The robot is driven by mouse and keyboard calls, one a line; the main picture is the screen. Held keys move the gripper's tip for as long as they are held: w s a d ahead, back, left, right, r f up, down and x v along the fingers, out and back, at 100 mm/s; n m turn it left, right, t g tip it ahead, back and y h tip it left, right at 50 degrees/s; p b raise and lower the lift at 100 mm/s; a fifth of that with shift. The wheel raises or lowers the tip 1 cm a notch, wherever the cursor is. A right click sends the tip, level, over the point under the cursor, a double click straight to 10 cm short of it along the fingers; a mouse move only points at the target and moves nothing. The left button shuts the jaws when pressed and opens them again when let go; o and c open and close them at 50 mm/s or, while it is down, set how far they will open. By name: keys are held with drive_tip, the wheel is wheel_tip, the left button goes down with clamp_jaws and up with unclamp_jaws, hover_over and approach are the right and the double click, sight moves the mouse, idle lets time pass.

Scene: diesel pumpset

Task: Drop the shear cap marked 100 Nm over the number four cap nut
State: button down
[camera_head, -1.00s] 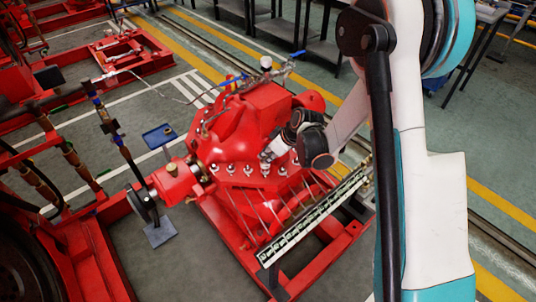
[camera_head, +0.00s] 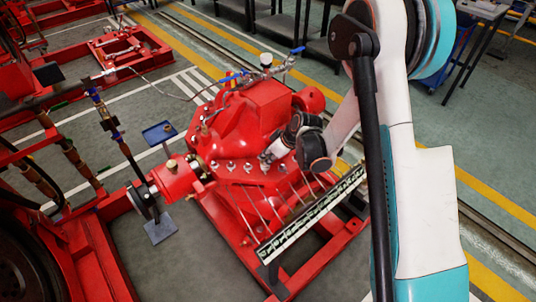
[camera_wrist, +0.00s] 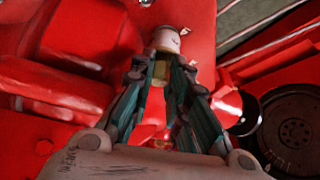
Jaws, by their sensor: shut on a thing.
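My gripper (camera_head: 267,157) is above the row of cap nuts (camera_head: 231,167) on the red pump casing (camera_head: 262,105). In the wrist view the fingers (camera_wrist: 163,62) are shut on a small pale cylindrical cap (camera_wrist: 166,40) beyond the tips. A dark mark shows on its side, but I cannot read it. A yellowish surface shows between the fingers. In the head view the gripper and wrist hide part of the nut row. I cannot tell which nut is number four, or whether the cap touches one.
A long slotted rack (camera_head: 312,217) stands in front of the pump. A pressure gauge (camera_head: 266,59) and pipework rise behind the casing. A small blue tray (camera_head: 159,132) stands at the left. Red frames fill the far left.

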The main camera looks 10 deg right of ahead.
drive_tip(key=shift+f, duration=0.25)
drive_tip(key=c, duration=1.5)
unclamp_jaws()
drive_tip(key=shift+o, duration=0.2)
drive_tip(key=shift+d+r, duration=0.1)
drive_tip(key=shift+r, duration=0.05)
drive_tip(key=shift+d+r, duration=0.1)
drive_tip(key=shift+r, duration=0.2)
drive_tip(key=v, duration=1.1)
drive_tip(key=shift+s, duration=0.25)
drive_tip(key=shift+r, duration=0.1)
wheel_tip(320, 180, up, 7)
drive_tip(key=p, duration=0.4)
drive_tip(key=shift+p, duration=0.35)
